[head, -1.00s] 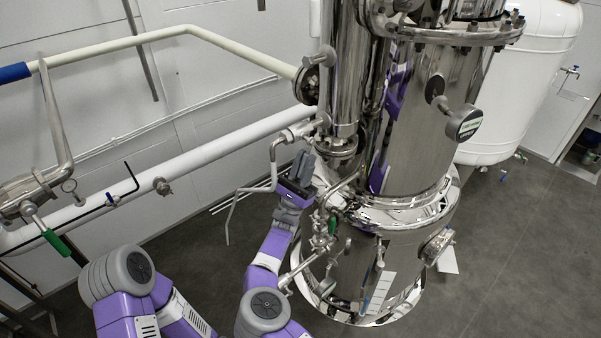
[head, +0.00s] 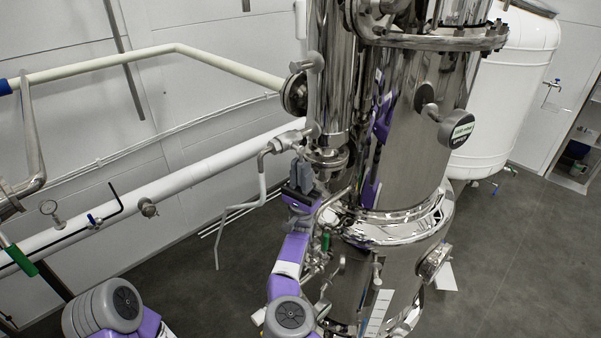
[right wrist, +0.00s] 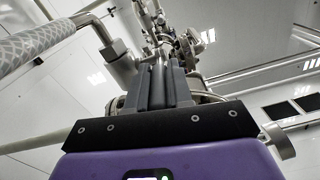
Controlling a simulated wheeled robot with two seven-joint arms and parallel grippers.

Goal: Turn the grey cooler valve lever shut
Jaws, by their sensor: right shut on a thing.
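My right gripper (head: 303,174) is at the valve fitting (head: 290,140) beside the tall steel column. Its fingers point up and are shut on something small. I take this to be the grey cooler valve lever, but the fingers and column fittings hide most of it. In the right wrist view, the dark fingers (right wrist: 163,84) are close together, just right of a grey metal pipe fitting (right wrist: 121,64). My left gripper is out of view.
The polished steel tank (head: 405,120) stands close to the right of the gripper. A bent grey pipe (head: 240,206) hangs to its left. A long white pipe (head: 190,178) runs along the wall. Dark floor (head: 510,250) at right is clear.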

